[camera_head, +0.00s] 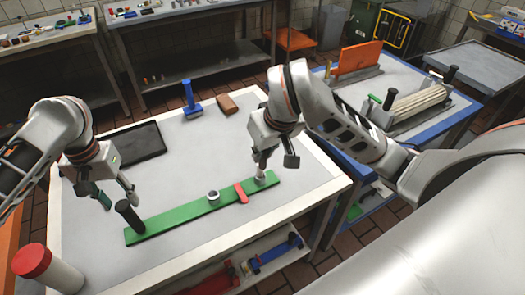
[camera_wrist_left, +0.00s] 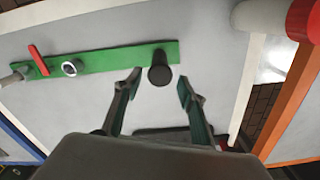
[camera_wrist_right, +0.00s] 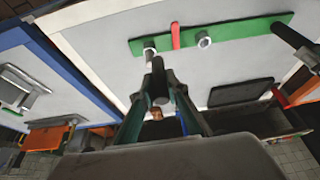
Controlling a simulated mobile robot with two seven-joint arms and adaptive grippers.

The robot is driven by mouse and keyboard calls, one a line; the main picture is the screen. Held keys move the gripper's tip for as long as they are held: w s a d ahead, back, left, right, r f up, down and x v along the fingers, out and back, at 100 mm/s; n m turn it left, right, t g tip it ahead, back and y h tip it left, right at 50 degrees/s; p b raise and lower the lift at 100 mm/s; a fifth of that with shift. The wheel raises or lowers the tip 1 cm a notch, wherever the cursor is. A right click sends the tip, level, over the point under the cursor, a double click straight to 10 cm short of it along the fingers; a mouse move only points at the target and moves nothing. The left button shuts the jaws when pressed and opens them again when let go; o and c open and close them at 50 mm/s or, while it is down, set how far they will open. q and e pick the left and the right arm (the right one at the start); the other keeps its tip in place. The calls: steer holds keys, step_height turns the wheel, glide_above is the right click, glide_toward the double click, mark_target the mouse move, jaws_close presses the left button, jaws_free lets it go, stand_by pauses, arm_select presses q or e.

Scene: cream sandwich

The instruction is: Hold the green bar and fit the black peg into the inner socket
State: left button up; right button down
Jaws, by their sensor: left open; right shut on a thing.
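The green bar (camera_head: 175,219) lies flat on the white table. A black peg (camera_head: 128,215) is at its left end, upright; in the left wrist view the peg (camera_wrist_left: 160,72) overlaps the bar's end. A silver ring socket (camera_head: 213,196) stands near the bar's middle, with a red crosspiece (camera_head: 240,192) beside it.
A black tray (camera_head: 140,146), a blue tool (camera_head: 191,100) and a brown block (camera_head: 228,103) lie behind the bar. A white cylinder with a red cap (camera_head: 62,279) stands at front left. Another table (camera_head: 440,128) with fixtures is at right.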

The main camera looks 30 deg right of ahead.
mark_target(136, 222)
arm_select(q)
steer(key=shift+s+f, duration=0.2)
steer(key=shift+f, duration=0.15)
step_height(136, 222, down, 11)
steer(key=shift+r, duration=0.1)
stand_by(0.3)
jaws_close()
stand_by(0.4)
jaws_free()
stand_by(0.4)
jaws_close()
